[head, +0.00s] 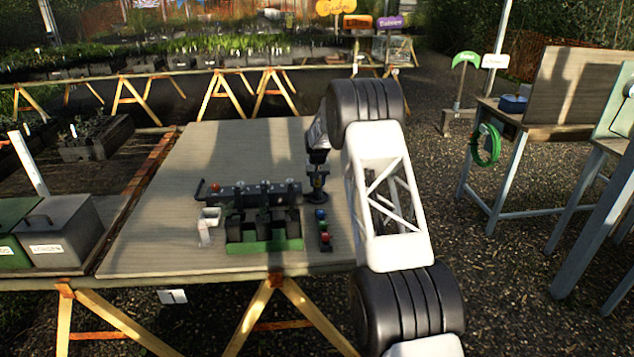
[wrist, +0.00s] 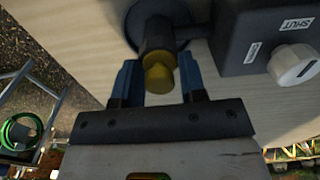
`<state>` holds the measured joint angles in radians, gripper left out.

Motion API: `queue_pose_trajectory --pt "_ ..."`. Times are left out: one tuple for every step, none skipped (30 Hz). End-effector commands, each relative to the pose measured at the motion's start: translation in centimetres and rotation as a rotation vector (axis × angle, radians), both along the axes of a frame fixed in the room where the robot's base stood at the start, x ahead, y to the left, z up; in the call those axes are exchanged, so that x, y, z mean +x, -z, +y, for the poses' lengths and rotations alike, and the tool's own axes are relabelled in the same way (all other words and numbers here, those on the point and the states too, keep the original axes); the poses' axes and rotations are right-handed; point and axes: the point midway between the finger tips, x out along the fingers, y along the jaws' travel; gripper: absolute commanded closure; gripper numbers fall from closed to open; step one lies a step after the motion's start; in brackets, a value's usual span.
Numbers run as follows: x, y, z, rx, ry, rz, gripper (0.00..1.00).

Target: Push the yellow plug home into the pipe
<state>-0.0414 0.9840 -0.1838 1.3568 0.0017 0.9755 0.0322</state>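The yellow plug (wrist: 158,76) is at the end of a short dark pipe (wrist: 157,36) in the wrist view. The pipe rises from a round dark base. How deep the plug sits in the pipe is hard to tell; its yellow head shows outside the pipe's end. My gripper (wrist: 158,66) has its two blue fingers on either side of the plug, with a visible gap at each side, so it looks open and not clamped. In the head view my gripper (head: 317,183) is low over the right part of the table, and the plug is too small to make out surely.
A dark valve box (wrist: 262,38) labelled SHUT with a white knob (wrist: 293,65) stands close right of the pipe. On the table are a black manifold (head: 250,193), a green tray (head: 264,246) and a rack of coloured pieces (head: 323,230). The table's left side is clear.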

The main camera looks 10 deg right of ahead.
Motion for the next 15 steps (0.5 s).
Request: queue_pose_trajectory --pt "-0.7 2.2 -0.6 -0.002 0.004 0.025 0.43" --pt "-0.7 2.2 -0.6 -0.002 0.004 0.025 0.43" --pt "-0.7 2.2 -0.6 -0.002 0.004 0.025 0.43" --pt "-0.7 2.2 -0.6 -0.002 0.005 0.025 0.43" --pt "-0.7 2.2 -0.6 -0.002 0.005 0.025 0.43" --pt "-0.7 2.2 -0.6 -0.003 0.005 0.025 0.43" --pt "-0.7 2.1 -0.6 -0.003 0.005 0.025 0.43" --pt "-0.7 2.0 -0.6 -0.003 0.005 0.025 0.43" --pt "-0.7 1.9 -0.7 -0.003 0.005 0.025 0.43" --pt "-0.7 1.7 -0.7 -0.003 0.005 0.025 0.43" --pt "-0.7 1.6 -0.7 -0.003 0.005 0.025 0.43" --pt "-0.7 1.3 -0.7 -0.003 0.005 0.025 0.43" --pt "-0.7 1.1 -0.7 -0.003 0.005 0.025 0.41" --pt "-0.7 0.8 -0.7 -0.003 0.005 0.025 0.36" --pt "-0.6 0.3 -0.6 -0.003 0.005 0.023 0.36"
